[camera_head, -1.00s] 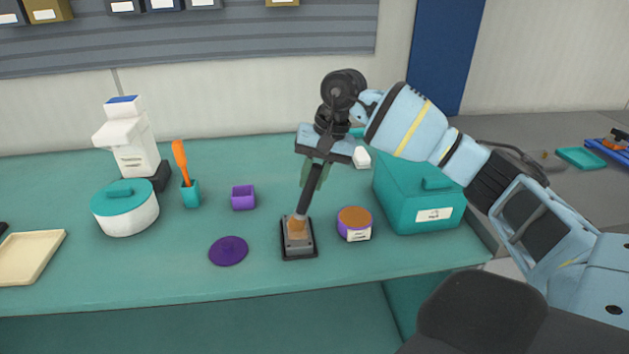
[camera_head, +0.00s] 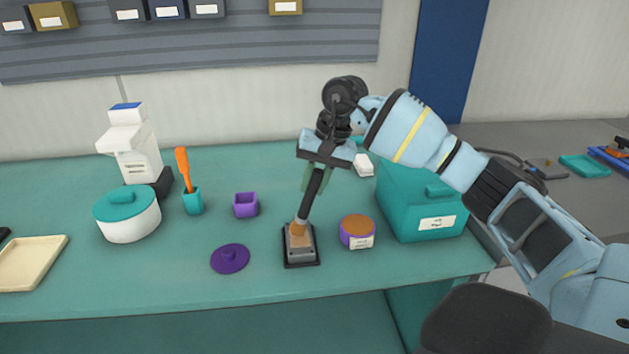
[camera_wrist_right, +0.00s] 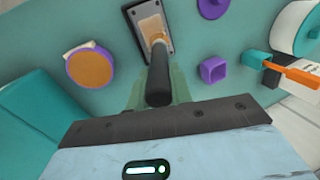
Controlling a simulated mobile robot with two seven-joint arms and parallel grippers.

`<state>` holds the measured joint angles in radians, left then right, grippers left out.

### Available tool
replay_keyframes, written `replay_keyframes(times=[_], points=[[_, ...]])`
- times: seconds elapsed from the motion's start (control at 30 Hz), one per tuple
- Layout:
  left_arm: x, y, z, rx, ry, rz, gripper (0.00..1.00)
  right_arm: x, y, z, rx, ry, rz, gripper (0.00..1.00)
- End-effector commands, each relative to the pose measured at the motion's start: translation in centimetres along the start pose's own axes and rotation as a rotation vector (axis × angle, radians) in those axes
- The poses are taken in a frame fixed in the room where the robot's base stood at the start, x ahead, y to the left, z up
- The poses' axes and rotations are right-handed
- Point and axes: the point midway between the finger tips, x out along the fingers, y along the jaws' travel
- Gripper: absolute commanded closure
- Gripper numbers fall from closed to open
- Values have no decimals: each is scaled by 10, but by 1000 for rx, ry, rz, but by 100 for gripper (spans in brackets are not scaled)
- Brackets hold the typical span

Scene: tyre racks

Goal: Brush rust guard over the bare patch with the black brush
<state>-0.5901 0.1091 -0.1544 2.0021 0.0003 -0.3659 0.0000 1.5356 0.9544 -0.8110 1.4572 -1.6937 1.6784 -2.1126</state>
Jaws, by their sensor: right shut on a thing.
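My right gripper (camera_head: 316,172) is shut on the black brush (camera_head: 312,192), whose handle slants down to the left. In the right wrist view the brush (camera_wrist_right: 158,82) points away from the greenish fingers (camera_wrist_right: 157,92). Its bristle end touches or hovers just over a grey plate (camera_head: 300,252) in a dark tray, where an orange-brown patch (camera_head: 297,235) shows. I cannot tell contact for sure. The plate also shows in the right wrist view (camera_wrist_right: 143,20). An open purple tub (camera_head: 357,241) of orange-brown paste stands right of the plate. Its purple lid (camera_head: 230,258) lies left. My left gripper is out of view.
A teal box (camera_head: 407,225) stands right of the tub. A small purple cup (camera_head: 245,205), a teal cup with an orange-handled tool (camera_head: 192,200), a white pot with teal lid (camera_head: 127,220) and a cream tray (camera_head: 30,265) are to the left.

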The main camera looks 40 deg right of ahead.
Motion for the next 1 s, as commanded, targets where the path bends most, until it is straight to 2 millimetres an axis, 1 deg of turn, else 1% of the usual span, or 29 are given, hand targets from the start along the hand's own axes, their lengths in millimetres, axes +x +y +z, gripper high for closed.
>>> replay_keyframes(times=[0.37, 0.7, 0.87, 1.0], points=[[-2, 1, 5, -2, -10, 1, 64, 1, 2, 0, 1, -3, 3, 100], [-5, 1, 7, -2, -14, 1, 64, -3, 12, 0, 1, -3, 4, 100], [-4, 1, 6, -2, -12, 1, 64, -3, 11, 0, 0, -3, 3, 100], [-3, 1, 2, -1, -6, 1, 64, -2, 6, 0, 0, -2, 2, 100]])
